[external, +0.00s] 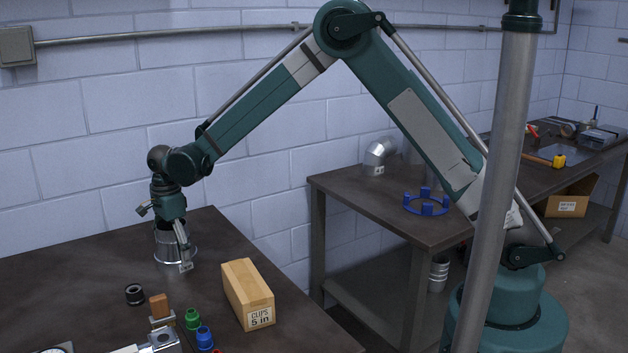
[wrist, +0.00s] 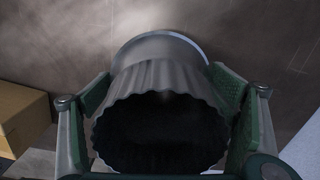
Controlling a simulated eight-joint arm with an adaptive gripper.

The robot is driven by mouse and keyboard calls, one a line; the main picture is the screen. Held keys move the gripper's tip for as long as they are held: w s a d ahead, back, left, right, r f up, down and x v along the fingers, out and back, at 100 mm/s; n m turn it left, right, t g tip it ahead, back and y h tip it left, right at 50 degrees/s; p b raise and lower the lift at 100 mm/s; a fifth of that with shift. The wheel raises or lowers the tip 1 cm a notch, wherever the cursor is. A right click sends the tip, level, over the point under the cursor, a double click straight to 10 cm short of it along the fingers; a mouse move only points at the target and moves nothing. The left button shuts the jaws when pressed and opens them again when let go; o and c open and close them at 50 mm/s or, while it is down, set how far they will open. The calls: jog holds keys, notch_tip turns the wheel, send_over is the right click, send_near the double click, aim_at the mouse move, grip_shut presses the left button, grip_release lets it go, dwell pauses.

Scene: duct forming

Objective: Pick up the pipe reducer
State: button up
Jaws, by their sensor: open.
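The pipe reducer (external: 172,247) is a grey metal piece standing on the dark table at the left, below my gripper. In the wrist view the reducer (wrist: 158,85) shows its crimped, wavy open end towards the camera, with a wider rim at the far side. My gripper (external: 176,257) is open and points down around the reducer. In the wrist view my gripper's (wrist: 165,115) green-padded fingers stand on either side of the reducer. The finger pads look close to its walls; whether they touch I cannot tell.
A box labelled clips (external: 247,293) stands to the right of the reducer; it also shows in the wrist view (wrist: 20,118). A black ring (external: 135,294), a green cap (external: 193,319) and a blue cap (external: 205,337) lie in front. The table behind the box is clear.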

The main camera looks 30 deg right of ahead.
jog(key=c, duration=0.9)
jog(key=shift+o, duration=0.2)
jog(key=shift+r, duration=0.1)
notch_tip(320, 180, up, 10)
jog(key=p, duration=0.1)
dwell(0.5)
